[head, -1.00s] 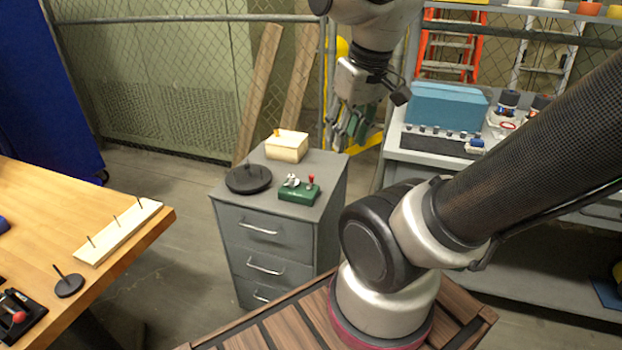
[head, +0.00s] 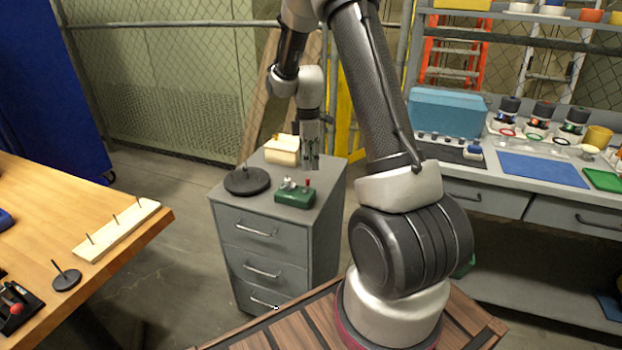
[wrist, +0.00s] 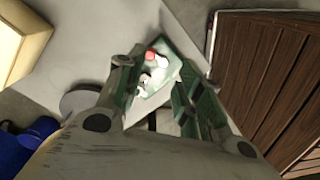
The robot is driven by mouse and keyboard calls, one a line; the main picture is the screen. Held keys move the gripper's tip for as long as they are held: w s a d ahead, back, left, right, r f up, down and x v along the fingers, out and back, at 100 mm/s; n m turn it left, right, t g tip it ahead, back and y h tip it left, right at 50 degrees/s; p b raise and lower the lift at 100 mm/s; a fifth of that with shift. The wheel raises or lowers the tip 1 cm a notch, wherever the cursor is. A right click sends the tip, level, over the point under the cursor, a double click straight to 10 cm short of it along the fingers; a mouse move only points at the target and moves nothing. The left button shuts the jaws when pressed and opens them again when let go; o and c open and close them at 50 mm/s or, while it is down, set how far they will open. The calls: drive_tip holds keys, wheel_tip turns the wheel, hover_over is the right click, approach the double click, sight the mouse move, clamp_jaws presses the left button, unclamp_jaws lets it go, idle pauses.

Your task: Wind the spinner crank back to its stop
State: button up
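A small green block (head: 296,197) with a silver fitting and a red knob (head: 307,183) stands on the grey drawer cabinet's top. I cannot tell for sure that it is the spinner crank. In the wrist view the green block (wrist: 172,58) and the red knob (wrist: 150,55) show between my fingers. My gripper (head: 311,165) points down above and just behind the block, apart from it. In the wrist view my gripper (wrist: 160,80) is open with nothing held; its fingers hide parts of the block.
A black disc with a short upright post (head: 247,181) lies left of the block. A cream box with an orange knob (head: 283,153) stands behind. A wooden table (head: 100,205) is at left; a grey workbench (head: 490,180) is at right.

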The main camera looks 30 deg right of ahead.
sight(308, 179)
drive_tip(key=shift+w+d+r+n, duration=0.1)
drive_tip(key=shift+w+r+n, duration=0.1)
drive_tip(key=shift+w+n, duration=0.5)
drive_tip(key=shift+s+f+n, duration=0.1)
drive_tip(key=shift+n, duration=1)
wheel_tip(308, 179, down, 8)
drive_tip(key=shift+r, duration=0.2)
clamp_jaws()
